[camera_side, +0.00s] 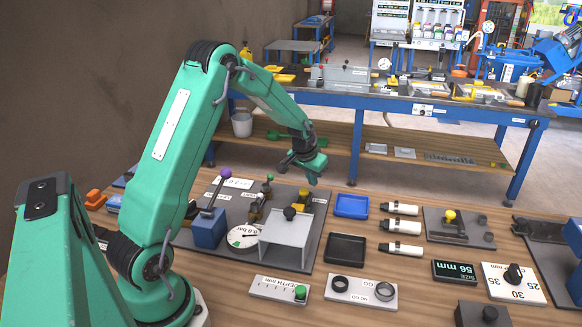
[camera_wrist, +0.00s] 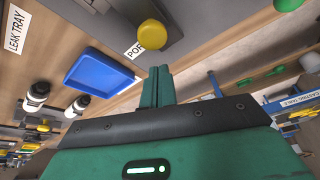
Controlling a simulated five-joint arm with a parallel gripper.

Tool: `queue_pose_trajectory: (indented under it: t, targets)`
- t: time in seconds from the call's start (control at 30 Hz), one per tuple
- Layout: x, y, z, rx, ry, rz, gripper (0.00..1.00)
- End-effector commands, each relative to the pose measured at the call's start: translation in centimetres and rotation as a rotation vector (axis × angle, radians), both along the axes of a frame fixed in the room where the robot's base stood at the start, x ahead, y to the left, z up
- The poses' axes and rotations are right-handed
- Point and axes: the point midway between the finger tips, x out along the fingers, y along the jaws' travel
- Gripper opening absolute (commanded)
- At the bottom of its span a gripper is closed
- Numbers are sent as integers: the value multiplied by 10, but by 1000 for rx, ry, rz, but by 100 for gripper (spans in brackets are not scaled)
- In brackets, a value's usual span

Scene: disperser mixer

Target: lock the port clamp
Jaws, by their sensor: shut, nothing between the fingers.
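A round yellow knob (camera_wrist: 151,33) sits at the edge of a dark grey plate, beside a white label (camera_wrist: 137,48) of which only "POR" can be read. I take this knob to be the port clamp's handle. In the side view its yellow top (camera_side: 303,193) shows at the back right of the plate, partly behind a grey box with a black knob. Whether the clamp is locked cannot be told. My gripper (camera_side: 315,174) hangs above this back edge, apart from the knob. In the wrist view its green fingers (camera_wrist: 160,84) are together and empty.
A blue tray (camera_side: 351,206) and a black tray (camera_side: 346,249) lie right of the plate. Several white bottles (camera_side: 401,227) lie beyond them. A purple-knobbed lever (camera_side: 224,174) and a round gauge (camera_side: 243,236) stand on the plate's left. Another yellow knob (camera_side: 449,216) is on a separate board.

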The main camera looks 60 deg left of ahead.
Motion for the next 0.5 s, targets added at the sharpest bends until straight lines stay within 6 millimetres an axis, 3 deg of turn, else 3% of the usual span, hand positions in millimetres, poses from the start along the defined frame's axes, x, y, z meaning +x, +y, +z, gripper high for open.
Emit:
queue_pose_trajectory:
  t: [0.23, 0.5]
  targets:
    - [20, 6, 4, 1, -5, -1, 0]
    - [8, 3, 36, 2, -7, 0, 0]
